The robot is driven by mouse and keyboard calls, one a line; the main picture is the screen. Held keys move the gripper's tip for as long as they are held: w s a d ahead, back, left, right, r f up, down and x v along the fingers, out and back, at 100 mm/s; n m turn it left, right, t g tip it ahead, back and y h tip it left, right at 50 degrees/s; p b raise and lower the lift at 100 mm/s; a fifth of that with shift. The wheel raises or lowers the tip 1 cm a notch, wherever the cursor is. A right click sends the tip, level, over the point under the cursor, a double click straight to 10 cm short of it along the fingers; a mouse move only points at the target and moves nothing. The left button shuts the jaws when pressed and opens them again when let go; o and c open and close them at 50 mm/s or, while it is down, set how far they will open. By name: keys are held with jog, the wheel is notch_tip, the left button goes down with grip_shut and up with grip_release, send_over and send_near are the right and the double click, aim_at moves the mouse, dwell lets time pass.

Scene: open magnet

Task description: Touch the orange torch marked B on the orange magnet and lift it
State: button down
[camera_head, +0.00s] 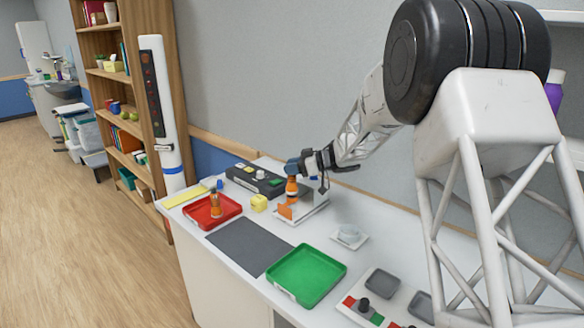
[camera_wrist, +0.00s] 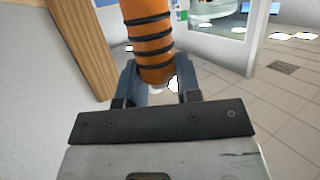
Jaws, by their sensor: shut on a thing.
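An orange torch with dark rings (camera_head: 292,189) stands upright below my gripper (camera_head: 296,169). It fills the upper middle of the wrist view (camera_wrist: 149,40), where my gripper (camera_wrist: 158,88) has one blue-grey finger on each side of it. My gripper is shut on this torch. An orange part (camera_head: 287,212), seemingly the orange magnet, sits just below it on a pale metal stand (camera_head: 311,209). I cannot tell whether the torch touches it. A second orange torch (camera_head: 215,207) stands in the red tray (camera_head: 197,220). No letter is readable on either torch.
A grey mat (camera_head: 248,245), a green tray (camera_head: 309,273), a white dish (camera_head: 349,237) and a switch panel (camera_head: 391,304) occupy the table. The wall is close behind.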

jog(key=shift+f, duration=0.65)
dwell(0.8)
jog(key=shift+r, duration=1.35)
dwell(2.4)
jog(key=shift+r, duration=3.1)
